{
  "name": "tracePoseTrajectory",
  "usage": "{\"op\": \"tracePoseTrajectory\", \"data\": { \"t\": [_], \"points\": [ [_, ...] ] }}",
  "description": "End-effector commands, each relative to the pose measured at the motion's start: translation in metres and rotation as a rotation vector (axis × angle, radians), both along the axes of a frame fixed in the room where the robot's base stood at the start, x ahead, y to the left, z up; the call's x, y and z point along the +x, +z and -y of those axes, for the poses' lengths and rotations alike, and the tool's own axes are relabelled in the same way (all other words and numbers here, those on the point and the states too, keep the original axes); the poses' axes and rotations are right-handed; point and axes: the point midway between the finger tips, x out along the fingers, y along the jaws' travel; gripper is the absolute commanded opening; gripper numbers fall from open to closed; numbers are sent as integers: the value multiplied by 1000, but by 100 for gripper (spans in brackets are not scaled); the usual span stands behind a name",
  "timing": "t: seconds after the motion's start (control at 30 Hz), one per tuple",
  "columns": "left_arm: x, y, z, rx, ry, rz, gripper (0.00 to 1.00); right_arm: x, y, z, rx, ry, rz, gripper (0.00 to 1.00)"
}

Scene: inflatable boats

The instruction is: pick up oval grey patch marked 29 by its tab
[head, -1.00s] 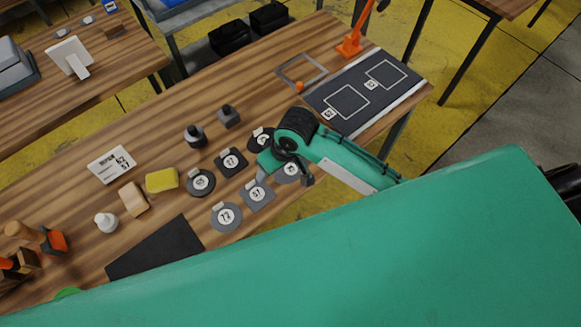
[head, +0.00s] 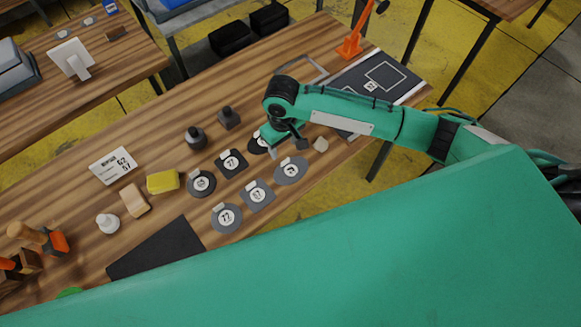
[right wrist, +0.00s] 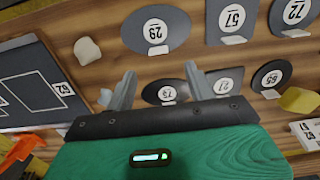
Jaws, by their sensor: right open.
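The oval grey patch marked 29 (head: 291,174) lies flat on the wooden table, at the right end of the near row of patches. In the right wrist view the patch (right wrist: 150,23) is at the top, its pale tab on the edge towards my gripper. My right gripper (head: 287,147) is open and empty, just beyond the patch in the head view. In the right wrist view its fingers (right wrist: 160,86) stand apart on either side of the dark oval patch marked 73 (right wrist: 152,93), not around patch 29. My left gripper is not in view.
Square patch 57 (head: 257,196) and round patch 72 (head: 226,218) lie left of patch 29. Patches 65 (head: 201,184) and 27 (head: 232,163) form the far row. A small pale block (head: 320,145) lies right of patch 29. A dark outlined mat (head: 400,88) is at the right.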

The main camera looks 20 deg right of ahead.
Motion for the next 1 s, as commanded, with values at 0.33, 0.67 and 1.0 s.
{"op": "tracePoseTrajectory", "data": {
  "t": [0.33, 0.67, 1.0],
  "points": [
    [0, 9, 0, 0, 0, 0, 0, -1, -33, 1, 1, 0, 0, 55],
    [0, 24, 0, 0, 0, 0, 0, -2, -76, 4, 0, 1, 1, 55],
    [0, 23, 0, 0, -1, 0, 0, -1, -80, 4, 1, 1, 2, 43]
  ]
}}
